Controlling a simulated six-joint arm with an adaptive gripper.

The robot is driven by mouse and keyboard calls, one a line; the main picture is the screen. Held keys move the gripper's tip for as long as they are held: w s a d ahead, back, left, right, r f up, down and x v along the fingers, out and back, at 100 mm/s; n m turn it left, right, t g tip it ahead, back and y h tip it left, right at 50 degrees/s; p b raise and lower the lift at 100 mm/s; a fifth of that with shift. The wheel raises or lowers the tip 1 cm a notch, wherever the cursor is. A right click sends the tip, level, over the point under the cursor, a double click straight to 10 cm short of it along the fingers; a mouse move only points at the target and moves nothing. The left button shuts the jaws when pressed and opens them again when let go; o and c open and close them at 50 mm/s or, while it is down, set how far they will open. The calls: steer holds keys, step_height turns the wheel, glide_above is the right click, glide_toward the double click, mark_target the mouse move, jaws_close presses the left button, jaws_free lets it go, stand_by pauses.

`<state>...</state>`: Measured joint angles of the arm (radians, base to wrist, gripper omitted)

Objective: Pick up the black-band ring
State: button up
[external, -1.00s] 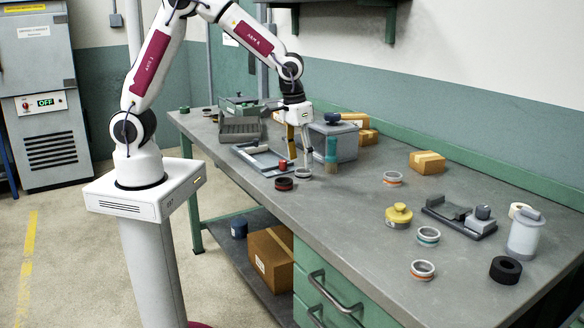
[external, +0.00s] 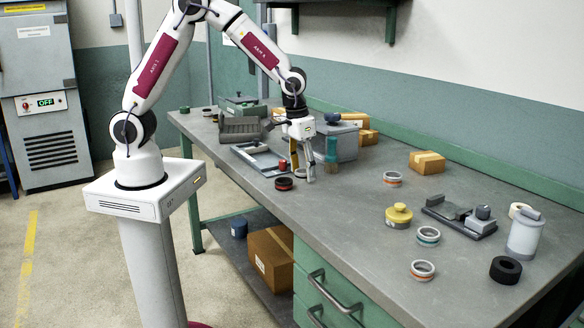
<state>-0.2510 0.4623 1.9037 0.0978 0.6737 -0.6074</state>
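My gripper (external: 304,177) points down over the left-middle part of the bench. One finger reaches low beside a small pale ring (external: 300,174), which is partly hidden behind it. The ring's band colour is too small to tell. The fingers look apart, with nothing visibly held between them. A dark ring with a reddish inside (external: 284,184) lies just left of the gripper, apart from it. I cannot tell for sure which of these is the black-band ring.
A grey tray (external: 258,158) lies left. Orange-marked rings (external: 392,179) (external: 422,270), a teal-banded ring (external: 428,236) and a black roll (external: 505,270) lie right.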

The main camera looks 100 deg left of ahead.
steer(key=c, duration=1)
steer(key=shift+c, duration=0.2)
step_height(320, 180, up, 10)
